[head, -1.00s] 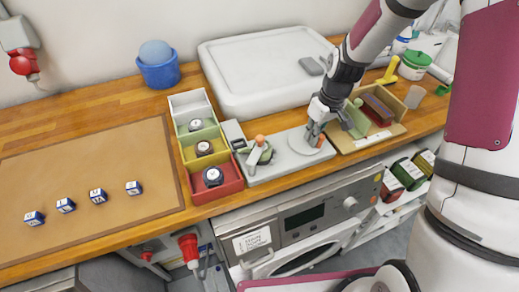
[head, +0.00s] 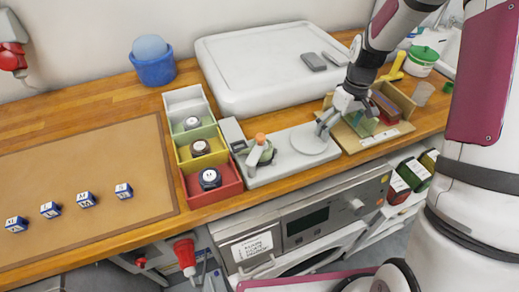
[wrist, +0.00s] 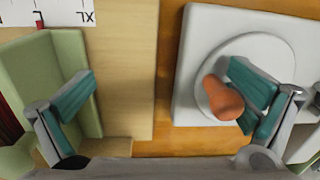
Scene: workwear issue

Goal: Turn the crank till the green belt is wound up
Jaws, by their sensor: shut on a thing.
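The crank's round grey disc (head: 312,142) lies on a light grey base plate (head: 283,166) and also shows in the wrist view (wrist: 285,60). The orange crank knob (wrist: 218,98) sits at the disc's edge; my gripper hides it in the head view. My gripper (head: 330,122) is low over the right side of the disc. In the wrist view my gripper (wrist: 160,100) has its fingers far apart, with the knob against the right finger and the left finger beside a green panel (wrist: 65,75). A green belt (head: 267,157) shows partly on the plate's left part, by an orange-topped post (head: 260,139).
A wooden box (head: 385,138) with the green panel stands close right of the plate. A tray with white, yellow and red compartments (head: 222,190) holds rolled belts at left. Several blue-white cubes lie on the brown mat (head: 60,165).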

